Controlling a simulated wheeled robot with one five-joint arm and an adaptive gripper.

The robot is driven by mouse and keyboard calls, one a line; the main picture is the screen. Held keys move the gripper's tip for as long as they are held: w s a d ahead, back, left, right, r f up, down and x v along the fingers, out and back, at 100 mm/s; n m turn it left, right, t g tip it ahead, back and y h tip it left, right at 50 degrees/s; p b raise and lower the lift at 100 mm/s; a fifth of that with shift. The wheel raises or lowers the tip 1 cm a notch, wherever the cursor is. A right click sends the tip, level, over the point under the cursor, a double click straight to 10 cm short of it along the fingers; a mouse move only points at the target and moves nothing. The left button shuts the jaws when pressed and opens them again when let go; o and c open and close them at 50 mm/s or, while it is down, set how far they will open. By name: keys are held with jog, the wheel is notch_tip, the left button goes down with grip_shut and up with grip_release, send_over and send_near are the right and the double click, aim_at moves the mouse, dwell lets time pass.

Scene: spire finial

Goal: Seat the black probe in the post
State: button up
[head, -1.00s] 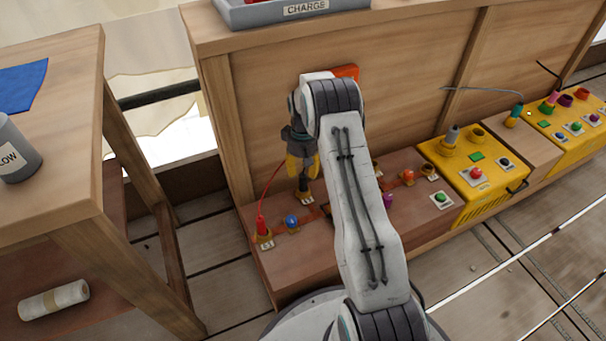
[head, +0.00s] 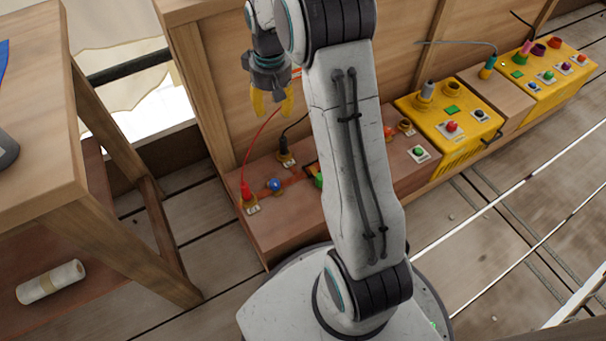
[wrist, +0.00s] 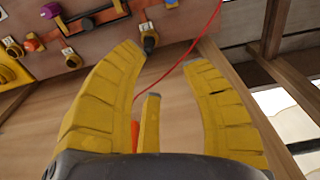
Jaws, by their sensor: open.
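The black probe (head: 284,147) stands upright at a labelled post (head: 286,161) on the brown bench panel, its dark cable rising to the right. I cannot tell how deep it sits in the post. In the wrist view the black probe (wrist: 150,43) shows beyond the fingertips, its end towards me. My gripper (head: 272,106) is open and empty, above and a little left of the probe, apart from it. Its yellow fingers (wrist: 168,56) spread wide in the wrist view.
A red probe (head: 246,190) with a red cable stands in a post at the panel's left end, near a blue knob (head: 274,184). The red cable loops close to my gripper. Yellow boxes (head: 450,108) stand right. A wooden table (head: 70,190) stands left.

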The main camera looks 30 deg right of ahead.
jog(key=s+a+r, duration=0.4)
jog(key=s+r, duration=0.4)
jog(key=s, duration=0.4)
jog(key=s+a+t, duration=0.1)
jog(key=s+a, duration=0.1)
jog(key=s, duration=1.2)
jog(key=shift+a+f+t, duration=0.25)
jog(key=shift+a+t, duration=0.05)
jog(key=shift+a, duration=0.1)
jog(key=shift+r, duration=0.15)
